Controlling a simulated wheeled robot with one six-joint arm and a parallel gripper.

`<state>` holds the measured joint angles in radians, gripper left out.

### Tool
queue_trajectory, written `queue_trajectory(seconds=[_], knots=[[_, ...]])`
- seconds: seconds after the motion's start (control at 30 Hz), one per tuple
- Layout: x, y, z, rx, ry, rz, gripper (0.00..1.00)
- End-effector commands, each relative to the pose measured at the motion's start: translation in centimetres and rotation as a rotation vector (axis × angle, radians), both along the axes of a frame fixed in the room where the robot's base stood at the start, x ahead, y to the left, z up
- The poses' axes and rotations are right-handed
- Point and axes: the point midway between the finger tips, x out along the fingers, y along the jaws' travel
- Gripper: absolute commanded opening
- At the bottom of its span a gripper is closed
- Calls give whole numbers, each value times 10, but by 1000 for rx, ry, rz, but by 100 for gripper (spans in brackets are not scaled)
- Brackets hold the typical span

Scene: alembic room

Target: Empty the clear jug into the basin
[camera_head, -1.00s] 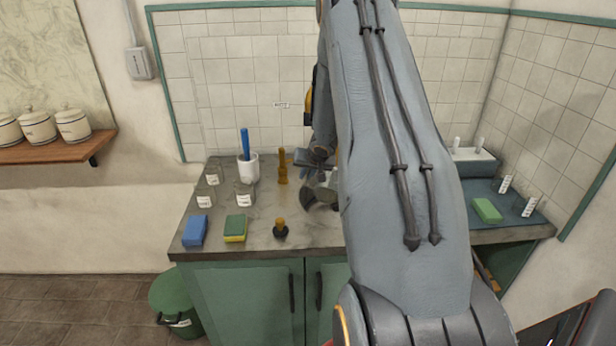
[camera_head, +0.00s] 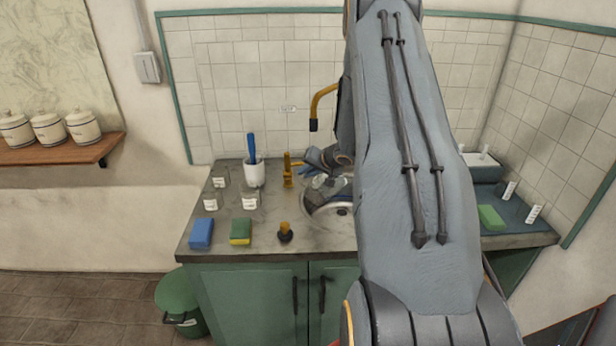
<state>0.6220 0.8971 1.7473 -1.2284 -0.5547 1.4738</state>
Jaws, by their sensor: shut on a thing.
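The round metal basin (camera_head: 309,214) is set in the grey counter, partly hidden behind my arm. My gripper (camera_head: 318,172) is low over the basin's back part. It is shut on a small greyish see-through thing (camera_head: 323,182), which looks like the clear jug and seems tilted. Its outline is partly hidden by the gripper and arm, and I cannot tell whether it holds or pours liquid.
A brass tap (camera_head: 323,95) rises behind the basin, and a brass fitting (camera_head: 287,170) stands to its left.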

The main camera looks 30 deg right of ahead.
Motion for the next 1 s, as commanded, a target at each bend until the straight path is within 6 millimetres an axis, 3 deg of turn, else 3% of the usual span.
queue_trajectory(seconds=[0.33, 0.7, 1.0], knots=[[1, -1, 5, 15, -18, 0, 0], [-1, -5, 31, 218, -181, 0, 0], [-1, -4, 34, 241, -199, 1, 0]])
